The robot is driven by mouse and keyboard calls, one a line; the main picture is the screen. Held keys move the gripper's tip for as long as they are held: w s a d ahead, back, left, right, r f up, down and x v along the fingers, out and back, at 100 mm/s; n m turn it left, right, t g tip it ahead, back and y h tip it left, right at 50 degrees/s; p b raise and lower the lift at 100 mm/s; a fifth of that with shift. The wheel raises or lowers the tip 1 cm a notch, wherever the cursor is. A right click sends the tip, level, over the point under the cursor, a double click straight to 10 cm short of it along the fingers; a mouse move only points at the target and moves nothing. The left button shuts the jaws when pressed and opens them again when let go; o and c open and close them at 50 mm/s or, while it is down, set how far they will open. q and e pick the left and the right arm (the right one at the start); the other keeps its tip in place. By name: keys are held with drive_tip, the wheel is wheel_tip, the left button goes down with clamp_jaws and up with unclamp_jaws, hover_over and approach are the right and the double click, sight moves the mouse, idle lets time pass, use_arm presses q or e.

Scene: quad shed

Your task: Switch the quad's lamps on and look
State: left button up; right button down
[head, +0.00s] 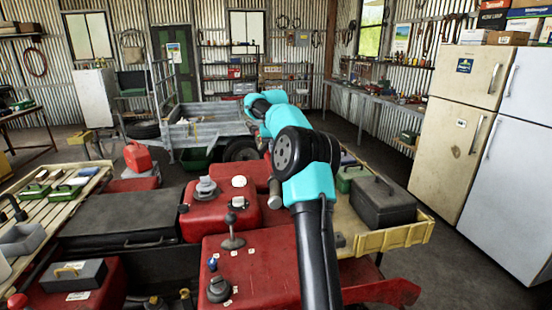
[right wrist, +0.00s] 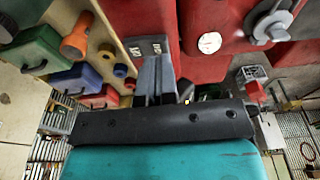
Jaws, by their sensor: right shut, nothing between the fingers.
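The red quad (head: 225,212) fills the middle foreground of the head view. Caps, a lever (head: 232,238) and a dark knob (head: 219,290) stand on its red bodywork. My right arm reaches forward over it; the right gripper is hidden behind that arm in the head view. In the right wrist view my right gripper (right wrist: 153,72) is shut and empty. Its tips are close to a small dark plate with white lettering (right wrist: 146,48) on red bodywork; I cannot tell whether they touch it. I cannot make out which part switches the lamps. My left gripper is not in view.
A yellow wooden rack (head: 405,236) at the right holds a dark toolbox (head: 383,203) and a green box (head: 352,178). A slatted bench (head: 50,215) stands at the left. A grey trailer (head: 190,132) is behind. Fridges (head: 458,130) stand at the right, with bare floor before them.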

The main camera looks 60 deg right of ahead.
drive_tip(key=shift+f, duration=0.75)
idle(0.5)
drive_tip(key=shift+r, duration=3.5)
